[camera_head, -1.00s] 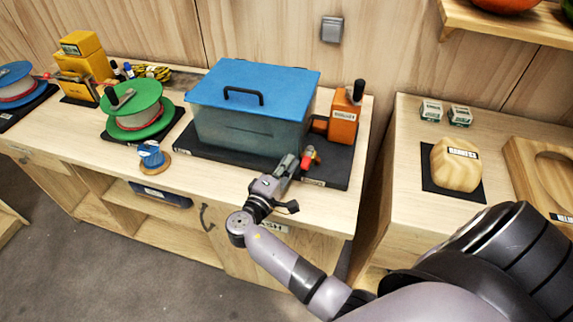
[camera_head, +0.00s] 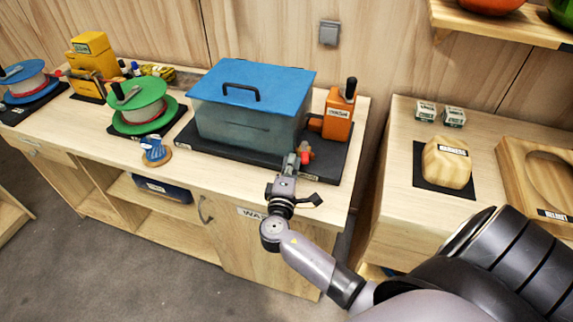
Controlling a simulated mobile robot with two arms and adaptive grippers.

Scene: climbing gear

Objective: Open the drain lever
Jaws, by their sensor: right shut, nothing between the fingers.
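The drain lever (camera_head: 305,147) is a small red piece on a brass-coloured fitting at the front right of the clear tank (camera_head: 240,127) with a blue lid. My right gripper (camera_head: 292,158) is shut and empty, with its fingertips right beside the lever, on its left. The fingers partly cover the fitting, so I cannot tell whether they touch the lever. Which way the lever is turned is too small to tell. My left gripper is not in view.
The tank stands on a black mat (camera_head: 328,168). An orange box (camera_head: 338,117) with a black handle stands to its right. A green spool (camera_head: 140,103) and a blue brush-like item (camera_head: 154,151) are to the left. A gap separates the right-hand counter (camera_head: 395,130).

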